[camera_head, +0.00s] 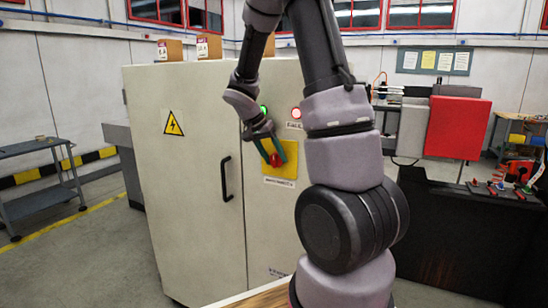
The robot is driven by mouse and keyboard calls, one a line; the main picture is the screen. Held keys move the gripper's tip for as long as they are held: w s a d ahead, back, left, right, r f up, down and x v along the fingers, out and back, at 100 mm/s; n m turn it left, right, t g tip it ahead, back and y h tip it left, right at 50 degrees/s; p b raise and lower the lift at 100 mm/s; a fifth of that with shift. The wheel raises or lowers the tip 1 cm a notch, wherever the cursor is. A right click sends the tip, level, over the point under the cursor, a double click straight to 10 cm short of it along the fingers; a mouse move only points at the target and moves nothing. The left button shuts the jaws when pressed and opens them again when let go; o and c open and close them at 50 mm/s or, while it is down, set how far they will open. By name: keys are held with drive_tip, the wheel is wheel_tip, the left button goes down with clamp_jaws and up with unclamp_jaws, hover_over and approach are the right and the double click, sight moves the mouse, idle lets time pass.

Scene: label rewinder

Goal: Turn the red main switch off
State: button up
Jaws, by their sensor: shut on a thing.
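The red main switch (275,160) sits on a yellow plate (285,170) on the front of a cream electrical cabinet (185,215). My gripper (273,158) is at the switch, with its dark green fingers on either side of the red knob, shut on it. The fingers and wrist hide part of the knob and plate, so I cannot tell the knob's exact angle. Above the plate, a green lamp (263,110) and a red lamp (296,113) look lit. A small white label (279,182) is below the plate.
A black door handle (226,179) is left of the switch. Boxes (208,46) stand on the cabinet top. A grey cart (40,190) is at the left. A red panel (456,128) and a dark machine (450,235) are at the right. A wooden surface (262,297) is at the bottom.

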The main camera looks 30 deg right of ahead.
drive_tip(key=g, duration=0.1)
drive_tip(key=h, duration=0.1)
drive_tip(key=n+g+h, duration=0.1)
drive_tip(key=shift+w+a+f+g, duration=0.2)
drive_tip(key=shift+w+a+g, duration=0.05)
drive_tip(key=shift+w+g, duration=0.05)
drive_tip(key=g+h, duration=0.2)
drive_tip(key=n+g+h, duration=0.1)
drive_tip(key=shift+w+a+f+h, duration=0.15)
drive_tip(key=shift+f+h, duration=0.1)
drive_tip(key=shift+h, duration=0.05)
drive_tip(key=g+h, duration=0.1)
drive_tip(key=n+g+h, duration=0.1)
drive_tip(key=h, duration=0.1)
drive_tip(key=shift+w+f+g, duration=0.1)
drive_tip(key=shift+f+g, duration=0.2)
drive_tip(key=shift+f, duration=0.05)
drive_tip(key=shift+f+n+g+h, duration=0.25)
drive_tip(key=shift+n+g+h, duration=0.7)
drive_tip(key=shift+h, duration=0.85)
drive_tip(key=o, duration=1.4)
drive_tip(key=v, duration=1)
drive_tip(key=shift+w+a+f, duration=0.1)
drive_tip(key=shift+a+f, duration=0.05)
drive_tip(key=shift+a, duration=0.2)
